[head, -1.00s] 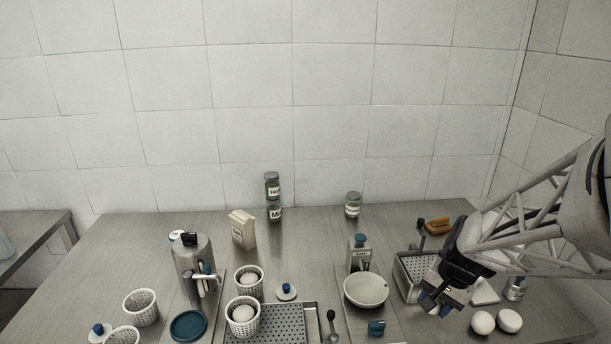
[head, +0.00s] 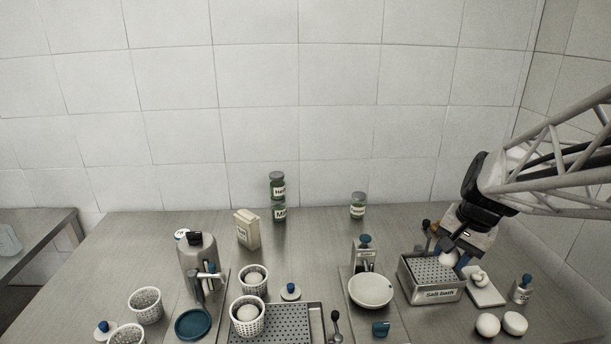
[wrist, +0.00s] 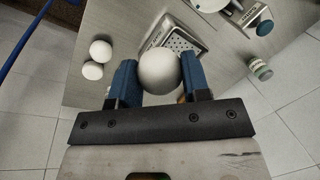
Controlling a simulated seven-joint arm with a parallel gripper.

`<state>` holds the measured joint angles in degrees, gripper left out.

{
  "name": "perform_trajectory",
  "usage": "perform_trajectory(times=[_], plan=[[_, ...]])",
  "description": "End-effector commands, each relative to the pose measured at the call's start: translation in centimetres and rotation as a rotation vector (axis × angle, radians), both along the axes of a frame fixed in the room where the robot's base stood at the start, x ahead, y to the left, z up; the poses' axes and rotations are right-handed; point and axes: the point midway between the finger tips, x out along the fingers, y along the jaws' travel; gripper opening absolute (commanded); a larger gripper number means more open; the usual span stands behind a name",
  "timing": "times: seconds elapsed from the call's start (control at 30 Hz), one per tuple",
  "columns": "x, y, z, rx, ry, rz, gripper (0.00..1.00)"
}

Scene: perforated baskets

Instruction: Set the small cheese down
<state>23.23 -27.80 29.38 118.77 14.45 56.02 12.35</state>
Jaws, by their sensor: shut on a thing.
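The small cheese (wrist: 160,71), a smooth white ball, sits between the blue fingers of my gripper (wrist: 160,85) in the wrist view. My gripper is shut on it. In the head view my gripper (head: 456,248) is at the right, over the back of the metal box labelled "Salt bath" (head: 438,294). The cheese shows there as a small white patch (head: 447,259) under the fingers, partly hidden. I cannot tell whether it touches the perforated top of the box.
A pale board (head: 487,295) with a white lump (head: 478,277) lies right of the box. Two white balls (head: 488,325) (head: 515,323) and a small jar (head: 522,290) are nearby. A white bowl (head: 370,290) stands to the left.

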Motion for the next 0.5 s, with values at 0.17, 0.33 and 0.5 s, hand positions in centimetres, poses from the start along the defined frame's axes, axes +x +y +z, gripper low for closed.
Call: perform_trajectory(times=[0.17,0.33,0.5], plan=[[2.5,-0.9,0.5,0.001,0.002,-0.002,0.17],[5.7,-2.0,1.2,0.001,0.002,-0.004,0.17],[9.0,-3.1,1.8,0.001,0.002,-0.006,0.17]])
